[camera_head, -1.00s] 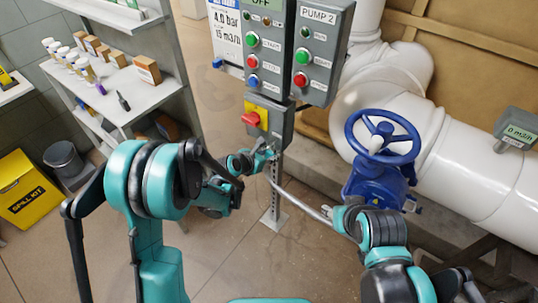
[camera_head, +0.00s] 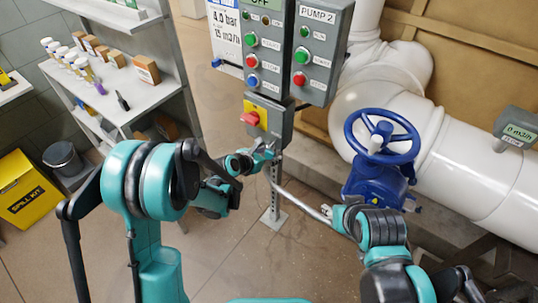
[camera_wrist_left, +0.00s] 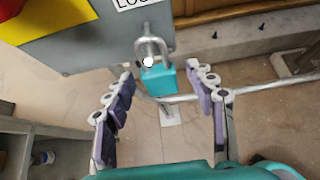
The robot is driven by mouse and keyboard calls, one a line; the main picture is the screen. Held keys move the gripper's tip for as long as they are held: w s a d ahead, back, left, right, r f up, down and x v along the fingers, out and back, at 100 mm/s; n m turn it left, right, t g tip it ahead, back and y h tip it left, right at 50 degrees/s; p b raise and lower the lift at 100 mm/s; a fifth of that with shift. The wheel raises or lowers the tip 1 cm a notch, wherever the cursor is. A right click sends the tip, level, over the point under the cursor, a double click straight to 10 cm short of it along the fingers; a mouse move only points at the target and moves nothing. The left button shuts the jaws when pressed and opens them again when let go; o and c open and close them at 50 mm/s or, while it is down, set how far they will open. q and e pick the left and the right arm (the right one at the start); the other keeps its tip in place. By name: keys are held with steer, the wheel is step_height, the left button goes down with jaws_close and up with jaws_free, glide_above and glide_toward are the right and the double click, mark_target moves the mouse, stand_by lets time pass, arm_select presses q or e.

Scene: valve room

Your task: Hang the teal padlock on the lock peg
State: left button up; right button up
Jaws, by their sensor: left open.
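The teal padlock (camera_wrist_left: 158,79) hangs below the grey box in the left wrist view, its metal shackle up around the lock peg (camera_wrist_left: 148,62). The peg's pale round end shows inside the shackle. My left gripper (camera_wrist_left: 157,84) is open, with one finger on each side of the padlock and visible gaps to both. In the head view my left gripper (camera_head: 262,155) is at the lower edge of the switch box, and the padlock cannot be told apart from it. My right gripper (camera_head: 336,214) is low beside the blue valve; its fingers are unclear.
The switch box (camera_head: 268,118) with a red knob sits on a post under the pump panels (camera_head: 318,50). A blue handwheel valve (camera_head: 382,138) and white pipes stand at right. A shelf (camera_head: 140,95) stands at left.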

arm_select(q)
steer(key=s+a+r+m+y, duration=0.2)
steer(key=s+a+r+m, duration=0.2)
steer(key=s+m, duration=0.5)
steer(key=s+a+r+m+g+y, duration=0.1)
steer(key=s+a+r+m, duration=0.3)
steer(key=s+a+m, duration=0.4)
steer(key=s+a+r+m+y, duration=0.3)
steer(key=s+a+m, duration=0.3)
steer(key=s+m, duration=0.5)
steer(key=shift+s+r+m+g, duration=0.3)
steer(key=shift+r+m+g, duration=0.1)
steer(key=shift+r, duration=0.2)
